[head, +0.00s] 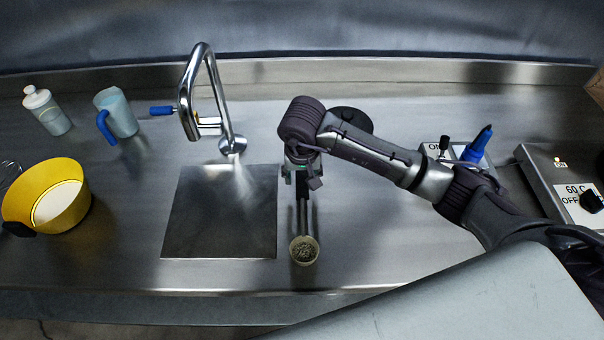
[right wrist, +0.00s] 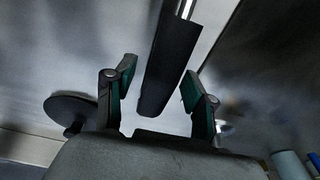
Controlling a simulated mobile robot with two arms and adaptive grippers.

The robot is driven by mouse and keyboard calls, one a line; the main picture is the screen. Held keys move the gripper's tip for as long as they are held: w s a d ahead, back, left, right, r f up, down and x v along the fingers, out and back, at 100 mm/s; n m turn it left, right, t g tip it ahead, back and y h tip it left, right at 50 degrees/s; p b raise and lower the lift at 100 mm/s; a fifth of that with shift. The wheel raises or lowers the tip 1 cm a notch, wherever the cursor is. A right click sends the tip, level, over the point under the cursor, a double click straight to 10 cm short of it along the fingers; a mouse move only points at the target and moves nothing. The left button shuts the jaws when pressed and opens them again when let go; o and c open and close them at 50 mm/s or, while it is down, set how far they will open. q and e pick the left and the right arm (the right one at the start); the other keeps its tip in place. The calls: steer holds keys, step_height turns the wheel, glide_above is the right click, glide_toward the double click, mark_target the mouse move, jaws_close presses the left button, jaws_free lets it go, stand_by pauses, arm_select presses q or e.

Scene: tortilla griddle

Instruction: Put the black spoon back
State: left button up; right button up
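The black spoon lies on the steel counter. Its black handle (head: 302,188) points away from the front edge, and its round, speckled end (head: 304,250) lies nearer that edge. My right gripper (head: 300,170) is over the far end of the handle and partly hides it. In the right wrist view the black handle (right wrist: 170,62) runs between the two spread fingers of my right gripper (right wrist: 160,86). Gaps show on both sides, so the fingers are apart from it. My left gripper is not in view.
A steel sink plate (head: 220,215) lies left of the spoon, under a running faucet (head: 190,100). A yellow bowl (head: 70,205), blue-handled jug (head: 120,112) and white bottle (head: 46,110) stand left. A black round object (head: 356,118) is behind my arm. Control boxes (head: 565,180) stand right.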

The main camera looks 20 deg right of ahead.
steer(key=shift+r, duration=0.4)
step_height(320, 180, up, 11)
steer(key=s+b, duration=0.2)
steer(key=b, duration=0.1)
steer(key=shift+a, duration=0.3)
steer(key=shift+s, duration=0.1)
